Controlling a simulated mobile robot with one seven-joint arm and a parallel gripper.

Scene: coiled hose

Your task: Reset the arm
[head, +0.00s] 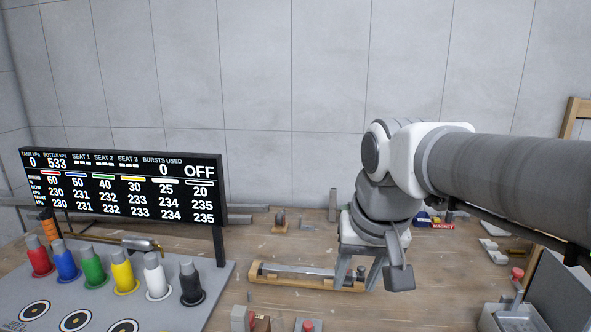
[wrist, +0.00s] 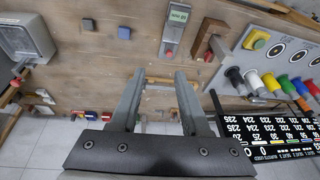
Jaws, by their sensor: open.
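My gripper (head: 359,275) hangs above the wooden bench at the right of the middle in the head view, fingers pointing down. In the wrist view my gripper (wrist: 160,80) shows two grey fingers spread apart with nothing between them. Below and behind the fingers in the head view is a wooden tray (head: 268,280) holding a long metal piece. My arm reaches in from the right edge.
A black display board (head: 120,190) reading OFF stands at left. Before it, several coloured nozzles, including a yellow one (head: 122,272), stand on a grey panel (head: 215,285) with ringed discs. A grey box (head: 560,290) is at right. Bare bench (head: 265,240) lies between.

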